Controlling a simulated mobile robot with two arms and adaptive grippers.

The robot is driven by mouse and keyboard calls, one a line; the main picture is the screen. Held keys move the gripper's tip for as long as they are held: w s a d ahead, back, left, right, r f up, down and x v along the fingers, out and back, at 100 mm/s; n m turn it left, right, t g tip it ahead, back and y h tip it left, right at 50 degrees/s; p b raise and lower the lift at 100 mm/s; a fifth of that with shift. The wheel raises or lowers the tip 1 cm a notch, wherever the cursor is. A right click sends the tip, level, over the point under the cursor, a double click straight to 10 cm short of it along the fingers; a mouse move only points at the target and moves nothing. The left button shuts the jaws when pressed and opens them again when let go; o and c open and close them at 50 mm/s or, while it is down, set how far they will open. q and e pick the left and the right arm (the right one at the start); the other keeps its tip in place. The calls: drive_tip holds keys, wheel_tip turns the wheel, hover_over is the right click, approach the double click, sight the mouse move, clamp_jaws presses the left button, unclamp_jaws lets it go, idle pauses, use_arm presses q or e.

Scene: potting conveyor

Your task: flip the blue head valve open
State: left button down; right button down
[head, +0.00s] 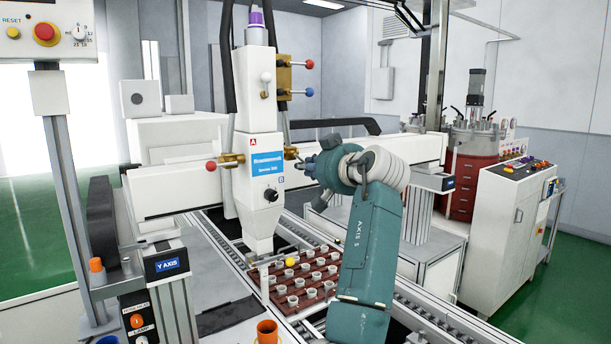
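The white dispensing head (258,190) hangs over the conveyor. A brass valve (291,153) sits on its right side; its handle is hidden or too small to tell, close to my gripper. A brass valve with a red ball (211,165) is on the head's left side. Higher up, a brass block (284,78) carries a red ball lever (309,65) and a blue ball lever (309,91), both pointing right. My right gripper (304,164) is at the end of the teal arm, just right of the head's right valve. Its fingers are unclear, and contact cannot be told. My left gripper is out of view.
A brown tray (272,272) with several small cups and a yellow ball stands on the conveyor under the head. A white gantry beam (175,190) runs behind the head. A control cabinet (510,235) and red vessel stand at the right. An orange cup (267,331) is in front.

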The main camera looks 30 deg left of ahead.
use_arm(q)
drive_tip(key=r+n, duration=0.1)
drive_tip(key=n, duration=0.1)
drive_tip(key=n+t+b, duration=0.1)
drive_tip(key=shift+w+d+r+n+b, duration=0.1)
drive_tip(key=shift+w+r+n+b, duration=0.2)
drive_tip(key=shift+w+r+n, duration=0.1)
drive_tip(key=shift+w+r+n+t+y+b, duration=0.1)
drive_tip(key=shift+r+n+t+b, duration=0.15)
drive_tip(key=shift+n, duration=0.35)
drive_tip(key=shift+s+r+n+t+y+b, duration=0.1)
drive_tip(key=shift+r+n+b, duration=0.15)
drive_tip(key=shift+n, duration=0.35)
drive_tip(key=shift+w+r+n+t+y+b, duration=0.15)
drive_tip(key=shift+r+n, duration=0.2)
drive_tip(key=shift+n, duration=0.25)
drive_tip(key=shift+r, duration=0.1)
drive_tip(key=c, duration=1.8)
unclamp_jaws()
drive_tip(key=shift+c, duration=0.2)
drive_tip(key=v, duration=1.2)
